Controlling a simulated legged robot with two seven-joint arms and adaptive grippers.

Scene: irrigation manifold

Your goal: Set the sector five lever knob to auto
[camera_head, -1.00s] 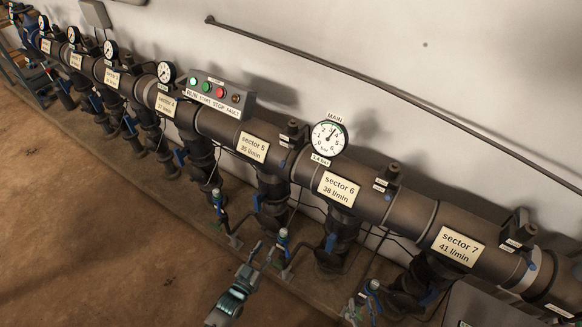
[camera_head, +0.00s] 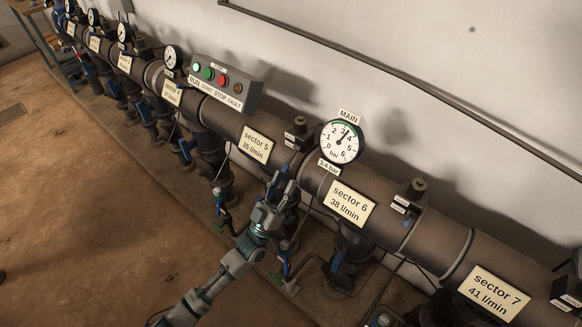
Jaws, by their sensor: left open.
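The sector 5 sign (camera_head: 255,146) is on the large dark pipe (camera_head: 225,120) near the middle of the view. A dark knob (camera_head: 298,129) stands on the pipe just right of that sign, with small white labels (camera_head: 291,141) beside it. The labels are too small to read, and I cannot tell the knob's setting. My left gripper (camera_head: 281,183) is open, in front of the pipe and below the knob, apart from it in the picture. It partly hides the valve under sector 5. My right gripper is not in view.
The main gauge (camera_head: 340,142) and sector 6 sign (camera_head: 348,203) are right of the knob. A control box (camera_head: 226,82) with coloured buttons is at upper left. Another knob (camera_head: 416,188) stands beyond sector 6. Blue-handled valves hang below the pipe; the brown floor is clear at lower left.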

